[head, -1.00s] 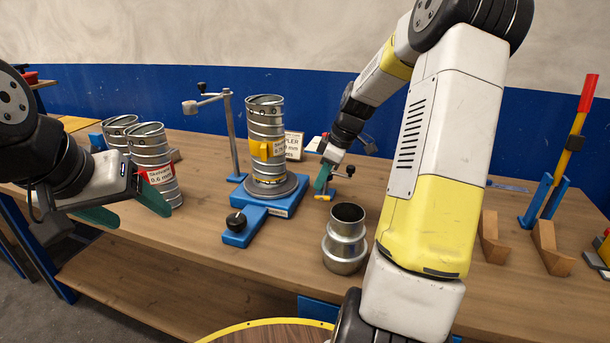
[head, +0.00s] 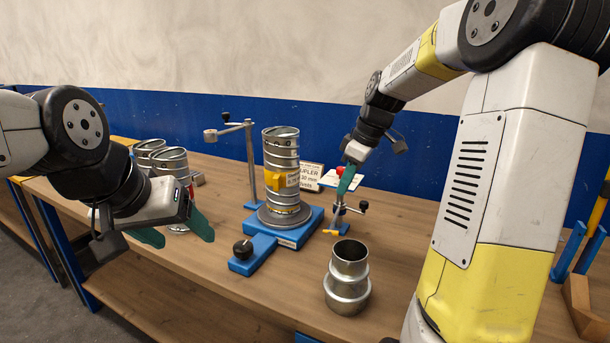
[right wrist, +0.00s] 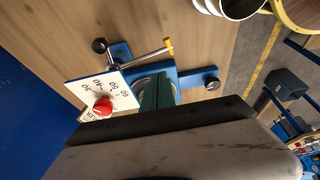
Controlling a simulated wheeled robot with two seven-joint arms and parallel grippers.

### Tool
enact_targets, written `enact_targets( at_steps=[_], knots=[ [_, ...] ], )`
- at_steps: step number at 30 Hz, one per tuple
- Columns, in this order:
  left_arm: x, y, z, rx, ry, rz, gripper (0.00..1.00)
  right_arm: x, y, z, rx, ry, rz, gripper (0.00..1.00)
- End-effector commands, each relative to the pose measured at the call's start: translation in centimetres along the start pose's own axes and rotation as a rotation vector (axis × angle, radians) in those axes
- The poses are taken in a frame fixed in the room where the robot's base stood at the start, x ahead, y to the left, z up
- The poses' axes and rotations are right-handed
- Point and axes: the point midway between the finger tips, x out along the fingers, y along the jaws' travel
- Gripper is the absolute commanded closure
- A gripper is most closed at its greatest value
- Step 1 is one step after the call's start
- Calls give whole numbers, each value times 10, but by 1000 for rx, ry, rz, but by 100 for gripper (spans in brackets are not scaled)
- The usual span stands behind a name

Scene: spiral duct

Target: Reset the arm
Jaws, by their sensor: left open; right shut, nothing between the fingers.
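My left gripper (head: 178,232) is open with green fingers, at the left of the bench, in front of the metal spiral ducts (head: 172,163) and hiding part of them. My right gripper (head: 346,180) is shut and empty, with its fingertips pointing down above a small device with a dial and a yellow-tipped lever at the right rear of the bench. In the right wrist view its green fingers (right wrist: 158,92) are together in front of the blue base of that device. The white dial plate (right wrist: 101,92) with a red knob (right wrist: 103,106) lies left of the fingers.
A spiral duct with a yellow clamp (head: 282,165) stands on a blue fixture (head: 300,237) at mid-bench, beside a grey post (head: 250,165). A metal coupler (head: 347,278) stands at the front. Wooden blocks (head: 584,300) are far right. The bench front left is clear.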

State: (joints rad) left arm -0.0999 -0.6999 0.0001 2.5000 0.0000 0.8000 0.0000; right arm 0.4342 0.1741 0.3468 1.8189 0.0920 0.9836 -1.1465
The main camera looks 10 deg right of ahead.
Motion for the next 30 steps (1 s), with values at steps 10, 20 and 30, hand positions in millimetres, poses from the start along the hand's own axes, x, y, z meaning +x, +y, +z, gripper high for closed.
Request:
enact_targets(
  at_steps=[10, 20, 30],
  knots=[
    [0, 0, 0, 0, 0, 0, 30, -65, -126, 20, 431, 40, 213, 100],
    [0, 0, 0, 0, 0, 0, 30, -74, -207, 61, 804, 239, 253, 100],
    [0, 0, 0, 0, 0, 0, 30, -72, -218, 68, 871, 275, 242, 100]
  ],
)
